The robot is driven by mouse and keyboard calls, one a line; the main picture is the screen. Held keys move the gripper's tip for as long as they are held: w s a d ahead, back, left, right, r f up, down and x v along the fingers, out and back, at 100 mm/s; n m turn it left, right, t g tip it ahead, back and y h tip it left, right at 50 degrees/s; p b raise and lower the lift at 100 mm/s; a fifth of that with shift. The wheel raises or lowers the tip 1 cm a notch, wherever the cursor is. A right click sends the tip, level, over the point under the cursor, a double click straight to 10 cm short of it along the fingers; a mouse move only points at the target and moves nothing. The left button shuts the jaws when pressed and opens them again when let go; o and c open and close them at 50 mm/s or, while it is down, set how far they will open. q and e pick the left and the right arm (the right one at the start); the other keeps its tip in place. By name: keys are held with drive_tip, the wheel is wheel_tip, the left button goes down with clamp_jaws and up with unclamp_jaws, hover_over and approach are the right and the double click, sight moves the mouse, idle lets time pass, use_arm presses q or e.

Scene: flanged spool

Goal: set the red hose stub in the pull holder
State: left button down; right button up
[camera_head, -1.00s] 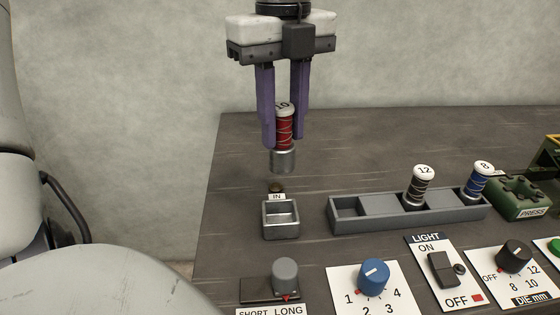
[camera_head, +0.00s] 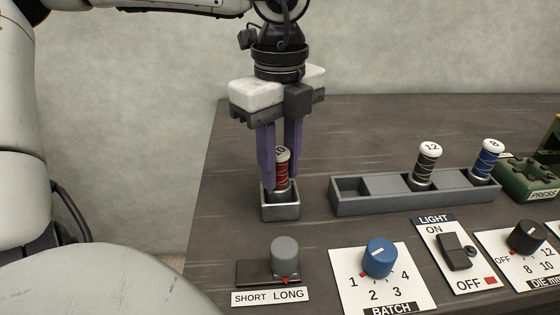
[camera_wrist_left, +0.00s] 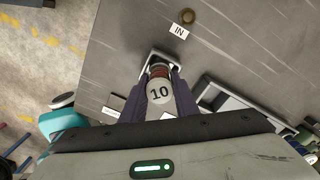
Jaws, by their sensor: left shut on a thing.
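The red hose stub (camera_head: 282,172) is upright, with a white cap marked 10. Its cap also shows in the left wrist view (camera_wrist_left: 160,91). My left gripper (camera_head: 279,184) points down with its purple fingers shut on the stub. The stub's lower end is inside the small square metal holder (camera_head: 281,213); the holder's front wall hides its base, so I cannot tell whether it touches the floor. The holder's rim shows around the stub in the left wrist view (camera_wrist_left: 165,55). My right gripper is not in view.
A long grey rack (camera_head: 348,201) to the right holds a dark stub marked 12 (camera_head: 426,168) and a blue stub marked 8 (camera_head: 487,160). In front are a short/long knob (camera_head: 285,256), a blue batch dial (camera_head: 379,256) and a light switch (camera_head: 456,250). The table left of the holder is clear.

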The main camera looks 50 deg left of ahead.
use_arm(q)
drive_tip(key=shift+f+b, duration=0.35)
drive_tip(key=shift+b, duration=0.15)
drive_tip(key=c, duration=1.6)
unclamp_jaws()
drive_tip(key=shift+r, duration=0.1)
drive_tip(key=shift+o, duration=1.1)
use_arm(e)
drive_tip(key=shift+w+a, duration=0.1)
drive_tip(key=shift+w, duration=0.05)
use_arm(q)
drive_tip(key=shift+r+p, duration=0.55)
drive_tip(key=shift+p, duration=0.2)
wheel_tip(320, 180, up, 11)
drive_tip(key=shift+f+p, duration=0.1)
drive_tip(key=shift+p, duration=0.85)
drive_tip(key=shift+r, duration=0.4)
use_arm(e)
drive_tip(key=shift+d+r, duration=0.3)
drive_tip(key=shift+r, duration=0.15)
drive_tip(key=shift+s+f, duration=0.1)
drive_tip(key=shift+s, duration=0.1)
